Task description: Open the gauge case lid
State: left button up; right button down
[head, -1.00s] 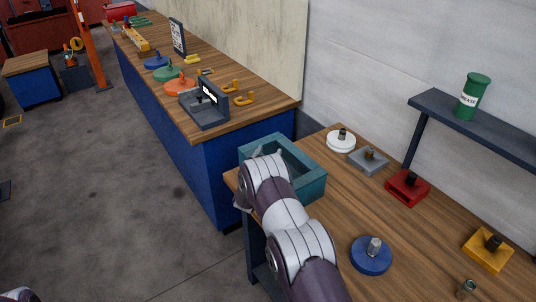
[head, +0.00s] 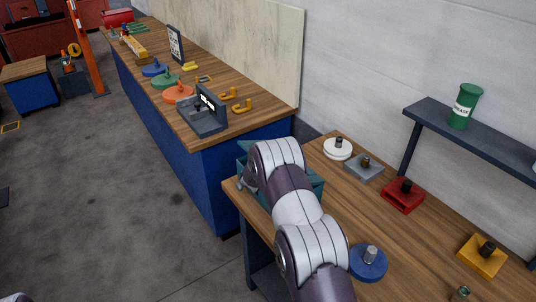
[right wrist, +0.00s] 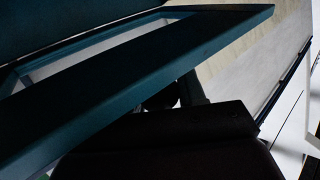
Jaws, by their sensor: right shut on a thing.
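The teal gauge case (head: 319,190) stands at the left end of the near wooden bench, mostly hidden behind my right arm. In the right wrist view a long teal rim (right wrist: 130,80) with a pale area inside it crosses close to the camera. I cannot tell how far the lid is raised. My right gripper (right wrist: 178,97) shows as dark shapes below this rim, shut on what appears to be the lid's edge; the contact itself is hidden. In the head view the right fingertips are hidden by my arm. My left gripper is out of view.
Blue (head: 368,264), red (head: 403,196), yellow (head: 481,257), grey and white knobbed pieces stand on the near bench. A green can (head: 464,106) is on the shelf above. The long blue bench (head: 235,170) behind holds a dark gauge device (head: 203,112) and coloured discs.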

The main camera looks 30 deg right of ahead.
jog(key=shift+w+d+r+m+g+y+p, duration=0.1)
jog(key=shift+d+r+m+g+y+p, duration=0.4)
jog(key=shift+d+r+y+p, duration=0.55)
jog(key=shift+r, duration=0.15)
jog(key=c, duration=0.8)
grip_release()
jog(key=shift+d, duration=0.1)
jog(key=shift+o, duration=0.2)
jog(key=shift+s+a+b, duration=0.25)
jog(key=shift+b, duration=0.2)
jog(key=b+v, duration=0.2)
jog(key=v, duration=1)
jog(key=shift+b, duration=0.35)
